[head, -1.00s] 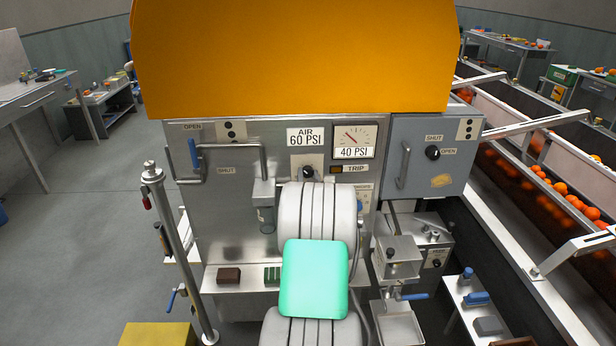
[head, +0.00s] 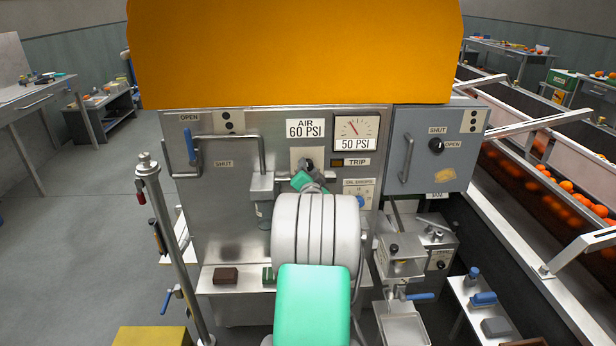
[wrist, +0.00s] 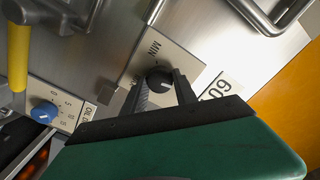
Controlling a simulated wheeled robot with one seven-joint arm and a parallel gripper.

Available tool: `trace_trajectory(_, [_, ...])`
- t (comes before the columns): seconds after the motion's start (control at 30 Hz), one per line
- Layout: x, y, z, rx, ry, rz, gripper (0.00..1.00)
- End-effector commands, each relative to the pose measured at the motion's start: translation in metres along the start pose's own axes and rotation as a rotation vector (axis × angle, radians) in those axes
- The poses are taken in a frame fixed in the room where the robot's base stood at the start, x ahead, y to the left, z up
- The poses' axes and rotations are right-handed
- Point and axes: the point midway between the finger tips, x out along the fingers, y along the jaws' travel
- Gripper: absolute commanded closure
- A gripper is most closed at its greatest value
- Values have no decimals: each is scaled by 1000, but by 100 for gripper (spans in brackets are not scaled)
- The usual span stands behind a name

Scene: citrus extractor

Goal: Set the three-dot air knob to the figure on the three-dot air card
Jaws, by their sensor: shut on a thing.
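The gauge (head: 357,129) beside the card reads 50 PSI. My gripper (head: 303,178) is at the knob, seen from behind and partly hiding it. In the wrist view, my gripper's two dark fingers (wrist: 160,86) are shut on the knob (wrist: 159,79), one on each side. The plate shows MIN next to the knob. The card shows partly and upside down (wrist: 216,90).
A blue dial (wrist: 44,112) lies left in the wrist view. A pipe handle with a blue grip (head: 193,148) is left of the knob. A grey box (head: 430,150) with OPEN/SHUT knob is right. An orange hood (head: 295,55) overhangs the panel.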

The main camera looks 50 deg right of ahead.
Motion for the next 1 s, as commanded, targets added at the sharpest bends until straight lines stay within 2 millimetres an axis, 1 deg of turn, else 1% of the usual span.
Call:
trace_trajectory(0.2, [0, 1, 1, 122, 1, -1, 100])
trace_trajectory(0.4, [0, 0, 0, 185, 0, -1, 100])
trace_trajectory(0.9, [0, 0, 0, 204, -1, 0, 100])
trace_trajectory(0.93, [0, 0, 0, 204, -1, 0, 64])
trace_trajectory(1.0, [0, 0, 0, 204, -1, 0, 58])
